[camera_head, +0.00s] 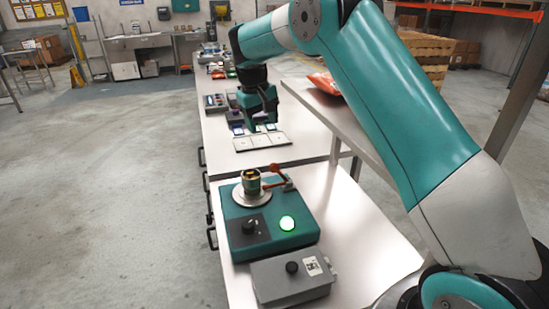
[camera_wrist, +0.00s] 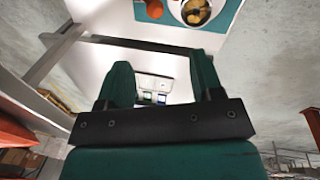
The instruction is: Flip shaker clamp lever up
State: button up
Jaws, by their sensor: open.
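In the wrist view the pot (camera_wrist: 196,11) and orange-red lever part (camera_wrist: 160,17) show at the top edge. My gripper (camera_head: 262,128) is open and empty, pointing down beyond the shaker, above the white panels. Its fingers (camera_wrist: 161,80) are apart and touch nothing visible.
A grey box (camera_head: 292,281) with a black knob stands in front of the shaker. White panels (camera_head: 262,142) and small devices (camera_head: 215,102) lie on the farther table. A raised shelf (camera_head: 335,112) with an orange bag (camera_head: 325,83) runs along the right. Open floor lies left.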

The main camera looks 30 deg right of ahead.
aim_at(274, 166)
jog(key=d+f+p, duration=0.1)
jog(key=f, duration=0.5)
jog(key=d+f+p, duration=0.2)
jog(key=f, duration=0.3)
jog(key=w+d+f+p, duration=0.1)
jog(key=f+p, duration=0.1)
jog(key=f, duration=0.4)
jog(key=shift+d+f, duration=0.15)
jog(key=shift+f, duration=0.2)
